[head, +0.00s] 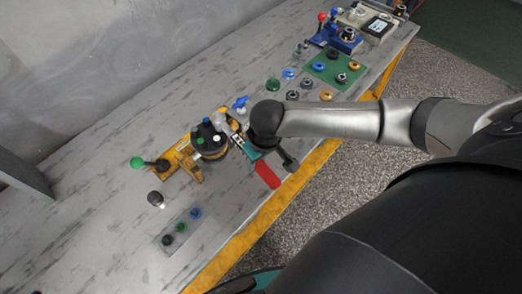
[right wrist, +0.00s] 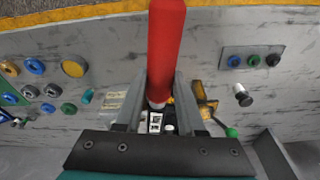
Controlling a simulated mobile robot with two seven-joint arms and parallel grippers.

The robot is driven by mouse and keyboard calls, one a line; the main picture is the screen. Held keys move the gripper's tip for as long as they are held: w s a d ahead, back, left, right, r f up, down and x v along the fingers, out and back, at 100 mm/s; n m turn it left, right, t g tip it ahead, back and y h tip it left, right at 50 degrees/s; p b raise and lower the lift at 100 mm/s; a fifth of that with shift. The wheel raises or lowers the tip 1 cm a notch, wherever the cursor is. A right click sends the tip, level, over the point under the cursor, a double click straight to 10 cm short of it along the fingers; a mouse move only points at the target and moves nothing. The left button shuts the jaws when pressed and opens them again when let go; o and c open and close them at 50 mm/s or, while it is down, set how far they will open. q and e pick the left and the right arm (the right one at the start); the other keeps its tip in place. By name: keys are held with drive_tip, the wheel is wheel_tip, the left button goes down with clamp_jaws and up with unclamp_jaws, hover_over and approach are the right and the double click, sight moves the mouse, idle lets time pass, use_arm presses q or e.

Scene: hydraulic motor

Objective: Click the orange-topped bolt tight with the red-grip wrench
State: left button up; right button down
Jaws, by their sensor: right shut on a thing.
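The wrench's red grip (head: 267,175) sticks out from my right gripper (head: 240,142) toward the table's front edge. In the right wrist view the red grip (right wrist: 166,45) runs up between the two fingers of the gripper (right wrist: 160,95), which are shut on the wrench. The gripper is at the right side of the hydraulic motor (head: 210,153), a dark round body with several coloured tops on a yellow base. The wrench's working end is largely hidden by the gripper. I cannot make out an orange-topped bolt on the motor. My left gripper is not in view.
A green-knobbed lever (head: 137,162) stands left of the motor. A grey strip with coloured knobs (head: 181,228) lies at the front left. A green plate (head: 338,69), an orange disc (head: 327,95) and a blue device (head: 338,39) are farther right. The back-left tabletop is clear.

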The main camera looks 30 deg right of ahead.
drive_tip(key=shift+a, duration=0.5)
drive_tip(key=a+m+p, duration=0.2)
drive_tip(key=a+p, duration=0.1)
drive_tip(key=shift+a+r+m, duration=0.1)
drive_tip(key=shift+a+m, duration=0.15)
drive_tip(key=shift+m, duration=0.05)
idle(0.7)
drive_tip(key=shift+a, duration=0.1)
drive_tip(key=a, duration=0.1)
drive_tip(key=a+m, duration=0.1)
drive_tip(key=a+m+p, duration=0.1)
drive_tip(key=shift+w+h, duration=0.3)
idle(0.8)
drive_tip(key=shift+d+r, duration=0.1)
drive_tip(key=shift+d, duration=0.15)
